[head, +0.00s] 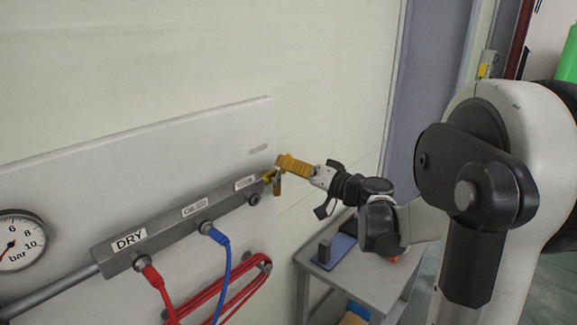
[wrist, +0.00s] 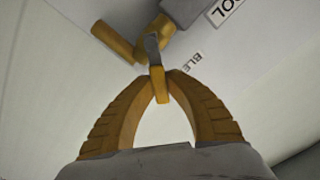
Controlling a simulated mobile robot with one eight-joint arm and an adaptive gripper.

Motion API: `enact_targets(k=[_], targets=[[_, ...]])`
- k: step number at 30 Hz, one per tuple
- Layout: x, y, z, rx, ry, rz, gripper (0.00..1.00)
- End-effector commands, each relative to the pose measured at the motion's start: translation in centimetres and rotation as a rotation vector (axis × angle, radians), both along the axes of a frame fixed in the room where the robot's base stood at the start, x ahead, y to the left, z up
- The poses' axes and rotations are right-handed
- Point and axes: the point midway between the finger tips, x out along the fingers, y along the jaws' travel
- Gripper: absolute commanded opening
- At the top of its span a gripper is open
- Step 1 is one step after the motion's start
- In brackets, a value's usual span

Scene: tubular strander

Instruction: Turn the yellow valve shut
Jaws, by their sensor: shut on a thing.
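The yellow valve (head: 268,177) sits at the right end of the grey manifold bar on the wall panel. In the wrist view its yellow body (wrist: 155,42) shows at the top, with a grey metal lever arm ending in a yellow grip (wrist: 158,86). My gripper (head: 281,162) reaches in from the right. In the wrist view my gripper's two ribbed yellow fingers (wrist: 157,80) arch together, with their tips on either side of the lever's grip, shut on it. The valve is partly hidden behind the fingers in the head view.
The manifold bar (head: 165,234) carries labels, a red hose (head: 155,281) and a blue hose (head: 220,243). A pressure gauge (head: 17,243) is at the far left. A grey table (head: 362,284) stands below my arm.

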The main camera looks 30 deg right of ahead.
Motion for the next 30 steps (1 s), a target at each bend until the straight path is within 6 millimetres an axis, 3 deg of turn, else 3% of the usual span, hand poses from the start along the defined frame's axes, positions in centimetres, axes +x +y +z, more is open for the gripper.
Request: enact_targets(k=[18,30], targets=[[-0.8,2.4,1.1,-0.489,-0.178,0.0,0.0],[-1.1,3.1,1.1,-0.622,-0.226,0.0,0.0]])
